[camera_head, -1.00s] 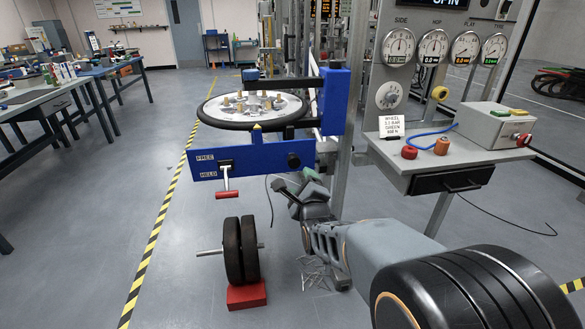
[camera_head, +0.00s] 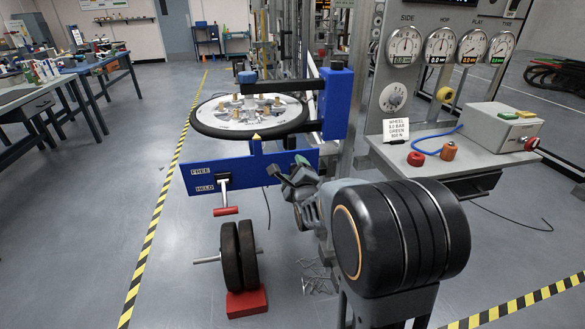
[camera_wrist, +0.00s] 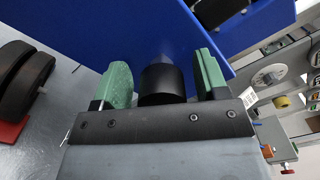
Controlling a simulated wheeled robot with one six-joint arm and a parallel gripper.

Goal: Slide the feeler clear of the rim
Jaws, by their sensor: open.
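The wheel lies flat in the blue fixture, its dark rim (camera_head: 215,131) around a white disc. My gripper (camera_head: 290,172) is at the panel's right end, below the wheel. In the wrist view, my gripper (camera_wrist: 165,84) is open, with green fingers on either side of a black round knob (camera_wrist: 162,82) on the panel. Gaps show beside the knob. The feeler is not visible there.
A lever with a red handle (camera_head: 225,211) hangs from the panel beside FREE and HELD labels. Dark discs (camera_head: 239,255) on a bar stand over a red block (camera_head: 246,302) below. An instrument bench (camera_head: 425,155) stands right. Open floor lies left.

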